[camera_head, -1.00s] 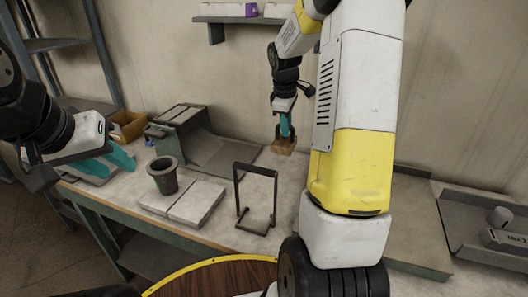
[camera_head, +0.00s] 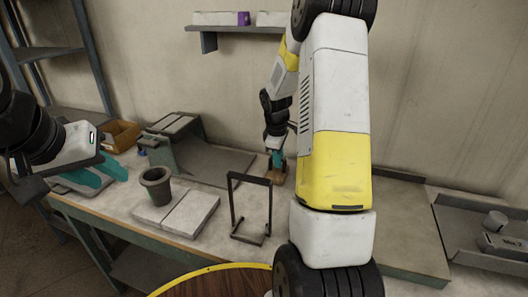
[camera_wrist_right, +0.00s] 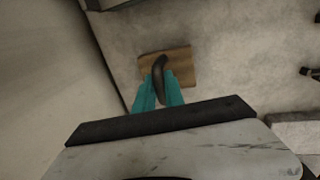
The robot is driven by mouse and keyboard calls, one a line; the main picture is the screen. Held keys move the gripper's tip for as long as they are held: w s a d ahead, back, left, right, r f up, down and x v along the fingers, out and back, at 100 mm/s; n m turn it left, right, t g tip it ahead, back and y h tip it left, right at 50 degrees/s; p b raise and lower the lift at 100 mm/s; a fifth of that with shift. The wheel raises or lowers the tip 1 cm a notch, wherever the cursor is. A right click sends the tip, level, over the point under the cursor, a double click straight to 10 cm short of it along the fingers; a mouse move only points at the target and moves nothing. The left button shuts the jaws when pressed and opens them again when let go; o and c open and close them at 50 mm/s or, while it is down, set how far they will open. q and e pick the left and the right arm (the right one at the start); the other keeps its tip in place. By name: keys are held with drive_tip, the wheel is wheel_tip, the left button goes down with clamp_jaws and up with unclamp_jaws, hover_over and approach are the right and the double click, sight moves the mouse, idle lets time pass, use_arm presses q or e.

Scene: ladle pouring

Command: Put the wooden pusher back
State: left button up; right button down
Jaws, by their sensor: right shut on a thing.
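The wooden pusher shows in the head view (camera_head: 277,178) as a small brown block at the back of the table, right of the grey metal tray. In the right wrist view its flat wooden plate (camera_wrist_right: 181,66) lies below a dark handle. My right gripper (camera_head: 277,158) points down over the pusher, its teal fingers shut on the handle; the fingers also show in the right wrist view (camera_wrist_right: 160,90). I cannot tell whether the plate touches the table. My left gripper (camera_head: 100,178) is at the far left with its teal fingers spread apart, away from the pusher.
A dark frame stand (camera_head: 248,207) stands in front of the pusher. A grey crucible (camera_head: 156,186) sits on pale slabs (camera_head: 190,213). A metal tray with a raised end (camera_head: 222,165) lies behind. A grey tray (camera_head: 460,235) is at right.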

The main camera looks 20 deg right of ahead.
sight(276, 175)
drive_tip(key=shift+f, duration=0.15)
drive_tip(key=c, duration=1.4)
unclamp_jaws()
wheel_tip(276, 175, up, 12)
drive_tip(key=s+a, duration=0.2)
drive_tip(key=s+a+r+m+t+y, duration=0.1)
drive_tip(key=s+a+r+m, duration=0.2)
drive_tip(key=s, duration=0.5)
drive_tip(key=s+a+r+m+t+y, duration=0.1)
drive_tip(key=s+a+r+m+t, duration=0.1)
drive_tip(key=s, duration=0.6)
drive_tip(key=s+a+r+m+t+y, duration=0.1)
drive_tip(key=s+a+r+m, duration=0.4)
drive_tip(key=s+a+r, duration=0.1)
drive_tip(key=shift+s+a+y, duration=0.3)
drive_tip(key=shift+s+a, duration=0.55)
drive_tip(key=shift+s, duration=0.4)
